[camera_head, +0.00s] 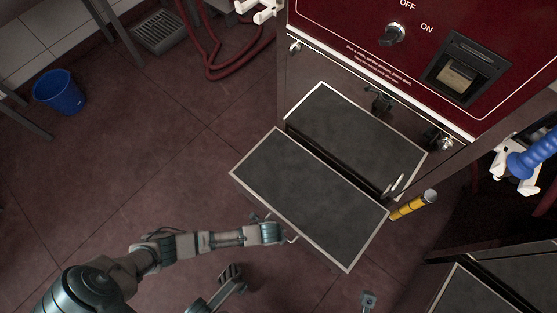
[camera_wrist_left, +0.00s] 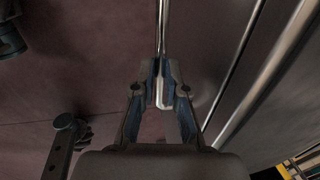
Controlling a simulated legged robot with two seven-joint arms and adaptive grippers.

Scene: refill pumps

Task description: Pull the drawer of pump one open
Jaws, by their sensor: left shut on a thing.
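Pump one (camera_head: 360,85) shows its red panel with an OFF/ON knob in the head view. Its drawer (camera_head: 310,200), dark with a pale rim, stands out in front of the body, with a dark gap along its back edge. A second dark, pale-rimmed panel (camera_head: 355,135) lies behind it. My left gripper (camera_head: 284,237) is at the drawer's front edge. The left wrist view shows its fingers (camera_wrist_left: 161,88) shut on a thin metal handle bar (camera_wrist_left: 162,40), beside the drawer's metal edge (camera_wrist_left: 238,70).
A blue bucket (camera_head: 58,91) stands on the floor at far left. A red hose (camera_head: 213,60) lies by the pump. Another dark panel (camera_head: 470,290) is at lower right.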

